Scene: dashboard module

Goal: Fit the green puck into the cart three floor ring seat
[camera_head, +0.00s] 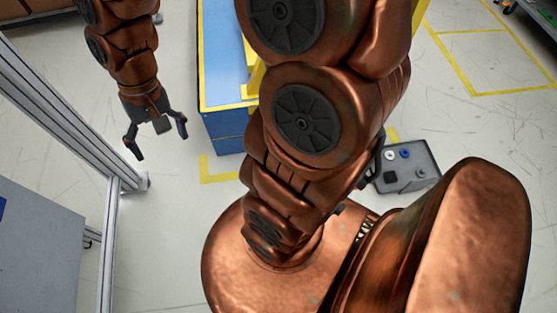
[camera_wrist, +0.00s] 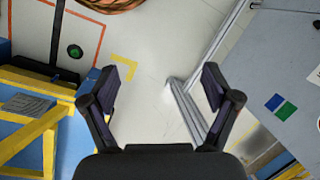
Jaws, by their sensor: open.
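A small round green thing (camera_wrist: 75,51) shows at the upper left of the wrist view, on a pale surface inside a red-orange outline. It may be the green puck, but it is too small to be sure. My gripper (camera_head: 160,145) hangs at the upper left of the head view, left of the blue-sided structure. It also shows in the wrist view (camera_wrist: 161,85), where its fingers are spread with nothing between them. The green thing lies beyond and left of the left finger. I cannot pick out the cart three floor ring seat.
A blue structure (camera_head: 222,70) with yellow edges stands near the gripper. A metal frame post (camera_head: 108,240) and a grey cabinet (camera_head: 40,245) stand left. A dark grey box (camera_head: 425,178) with blue and white round parts sits on the floor at right. Pale floor lies below the gripper.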

